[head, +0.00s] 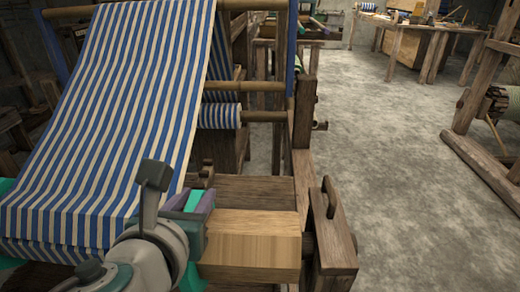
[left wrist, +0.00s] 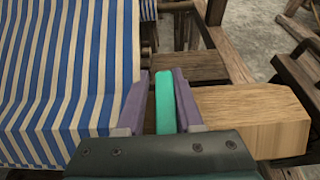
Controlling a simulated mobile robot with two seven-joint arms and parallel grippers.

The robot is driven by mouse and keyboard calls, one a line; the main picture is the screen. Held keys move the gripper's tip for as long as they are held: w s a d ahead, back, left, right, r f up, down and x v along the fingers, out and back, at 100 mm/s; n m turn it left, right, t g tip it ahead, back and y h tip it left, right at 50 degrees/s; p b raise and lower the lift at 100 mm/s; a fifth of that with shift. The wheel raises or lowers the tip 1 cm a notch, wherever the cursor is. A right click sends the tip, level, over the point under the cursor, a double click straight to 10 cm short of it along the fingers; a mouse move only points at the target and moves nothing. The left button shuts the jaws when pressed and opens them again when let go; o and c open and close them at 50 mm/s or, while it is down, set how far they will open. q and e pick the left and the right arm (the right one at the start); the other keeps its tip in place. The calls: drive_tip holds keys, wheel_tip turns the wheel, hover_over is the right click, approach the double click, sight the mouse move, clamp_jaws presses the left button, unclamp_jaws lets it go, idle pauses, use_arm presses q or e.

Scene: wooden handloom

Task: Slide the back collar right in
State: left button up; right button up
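A teal collar plate (head: 193,201) stands at the right edge of the striped cloth, on the back side. It shows as an upright teal strip in the left wrist view (left wrist: 165,102). My left gripper (head: 196,201) has its two purple fingers on either side of this collar. In the left wrist view the fingers are apart, with a narrow dark gap beside the teal strip, so they look open around it. The collar's lower part is hidden by the gripper. More teal parts (head: 5,263) show at the cloth's left edge. My right gripper is not in view.
A pale wooden block (head: 250,240) lies just right of my left gripper, close to the fingers. A dark upright post (head: 303,130) and a wooden bracket (head: 331,235) stand beyond it. The blue-striped cloth (head: 110,110) fills the left. Grey floor (head: 400,150) is clear at right.

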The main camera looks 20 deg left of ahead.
use_arm(q)
drive_tip(key=shift+o, duration=1.2)
drive_tip(key=p+v, duration=0.2)
drive_tip(key=v, duration=0.8)
